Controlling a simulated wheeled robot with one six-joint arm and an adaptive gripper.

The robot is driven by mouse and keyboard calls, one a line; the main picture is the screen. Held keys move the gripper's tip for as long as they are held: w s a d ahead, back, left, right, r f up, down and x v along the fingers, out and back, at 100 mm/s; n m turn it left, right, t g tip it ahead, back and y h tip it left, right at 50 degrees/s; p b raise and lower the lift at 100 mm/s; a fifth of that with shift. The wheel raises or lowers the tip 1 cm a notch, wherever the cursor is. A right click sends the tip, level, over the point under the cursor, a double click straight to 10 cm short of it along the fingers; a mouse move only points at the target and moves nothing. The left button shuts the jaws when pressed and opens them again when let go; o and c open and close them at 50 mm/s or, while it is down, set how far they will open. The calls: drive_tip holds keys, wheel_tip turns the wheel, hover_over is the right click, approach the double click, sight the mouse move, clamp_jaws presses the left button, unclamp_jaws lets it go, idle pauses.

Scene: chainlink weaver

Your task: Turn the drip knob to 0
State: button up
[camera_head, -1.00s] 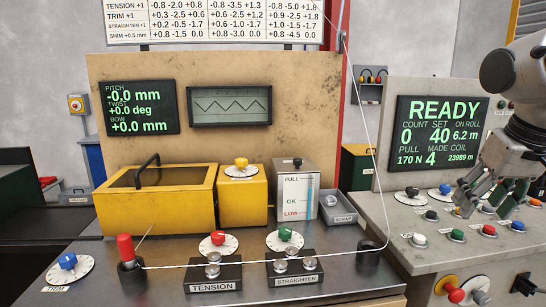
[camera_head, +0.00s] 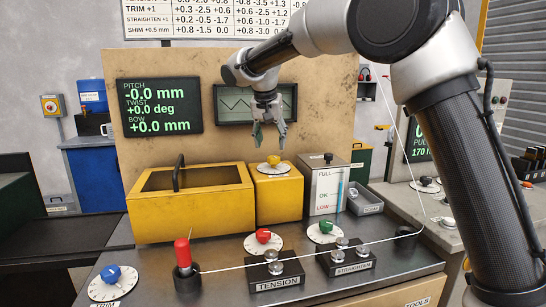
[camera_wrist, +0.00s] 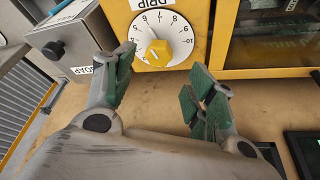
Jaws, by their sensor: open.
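The drip knob (camera_head: 273,160) is yellow and sits on a white numbered dial (camera_head: 281,169) on top of a yellow box (camera_head: 279,198). In the wrist view the knob (camera_wrist: 158,52) shows on its dial (camera_wrist: 182,46), beside an upside-down DRIP label (camera_wrist: 152,4). Numbers up to 10 show on the dial; I cannot tell for sure which one the knob points to. My gripper (camera_head: 268,132) hangs just above the knob, fingers downward, apart from it. In the wrist view my gripper (camera_wrist: 162,90) has its green-padded fingers spread, with nothing between them.
A yellow lidded box (camera_head: 190,218) stands left of the drip box. A grey level gauge (camera_head: 326,180) stands close on its right. The backboard screen (camera_head: 233,105) is behind my gripper. Red (camera_head: 263,236) and green (camera_head: 326,227) knobs and a red-handled lever (camera_head: 183,254) are in front.

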sight(274, 157)
drive_tip(key=x, duration=0.7)
drive_tip(key=shift+d, duration=0.1)
drive_tip(key=c, duration=1)
